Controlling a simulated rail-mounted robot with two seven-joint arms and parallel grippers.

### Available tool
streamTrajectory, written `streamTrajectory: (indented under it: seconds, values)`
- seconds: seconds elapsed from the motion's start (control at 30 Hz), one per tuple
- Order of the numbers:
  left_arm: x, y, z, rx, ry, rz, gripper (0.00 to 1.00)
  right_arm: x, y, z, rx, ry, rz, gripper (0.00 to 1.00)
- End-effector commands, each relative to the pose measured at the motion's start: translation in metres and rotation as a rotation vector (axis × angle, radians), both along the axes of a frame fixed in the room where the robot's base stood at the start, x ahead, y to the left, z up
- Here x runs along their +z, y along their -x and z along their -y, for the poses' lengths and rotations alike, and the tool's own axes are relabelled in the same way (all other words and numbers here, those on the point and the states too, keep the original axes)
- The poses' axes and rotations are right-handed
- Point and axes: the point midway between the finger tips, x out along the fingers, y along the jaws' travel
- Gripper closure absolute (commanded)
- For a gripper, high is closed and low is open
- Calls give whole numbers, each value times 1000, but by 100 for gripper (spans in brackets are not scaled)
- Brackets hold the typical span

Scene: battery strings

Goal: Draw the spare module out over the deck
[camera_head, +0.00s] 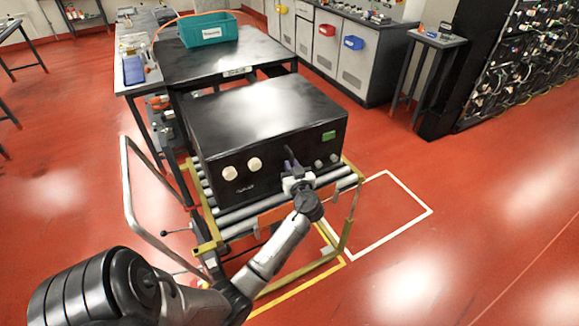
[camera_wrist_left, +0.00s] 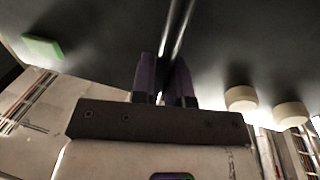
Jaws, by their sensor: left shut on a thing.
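The spare module, a large black box (camera_head: 265,105), lies over the roller deck (camera_head: 237,213) of a yellow-framed trolley. Rollers show bare along its front and left. Its front face has two cream knobs at the left and a green label at the right; the green label (camera_wrist_left: 42,46) and cream knobs (camera_wrist_left: 241,98) also show in the left wrist view. My left gripper (camera_head: 291,163) is at the middle of that face. In the left wrist view its purple fingers (camera_wrist_left: 164,80) are shut on a shiny bar-like handle (camera_wrist_left: 176,35). My right gripper is out of view.
A black table (camera_head: 225,60) with a teal bin (camera_head: 208,29) stands directly behind the module. A silver push rail (camera_head: 127,190) rises at the trolley's left. Grey cabinets (camera_head: 347,55) and a dark cabled rack (camera_head: 500,75) stand back right. The red floor at right is open.

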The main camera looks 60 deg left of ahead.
Motion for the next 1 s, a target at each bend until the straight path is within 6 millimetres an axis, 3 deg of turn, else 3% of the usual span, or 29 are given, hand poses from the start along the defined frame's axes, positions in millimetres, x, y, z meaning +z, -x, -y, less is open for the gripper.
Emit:
streamTrajectory:
  seconds: [0.13, 0.17, 0.4, 0.77, 1.0]
  values:
    - [4, -1, 1, -4, -6, 3, 100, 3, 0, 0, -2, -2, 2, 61]
    - [4, -1, 1, -4, -5, 3, 84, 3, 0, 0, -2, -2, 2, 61]
    - [3, -1, 0, -2, -4, 3, 61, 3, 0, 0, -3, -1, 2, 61]
    - [1, 0, 8, -3, -1, 1, 61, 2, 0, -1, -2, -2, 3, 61]
    - [1, 6, 49, -3, 0, 3, 61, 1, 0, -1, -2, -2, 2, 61]
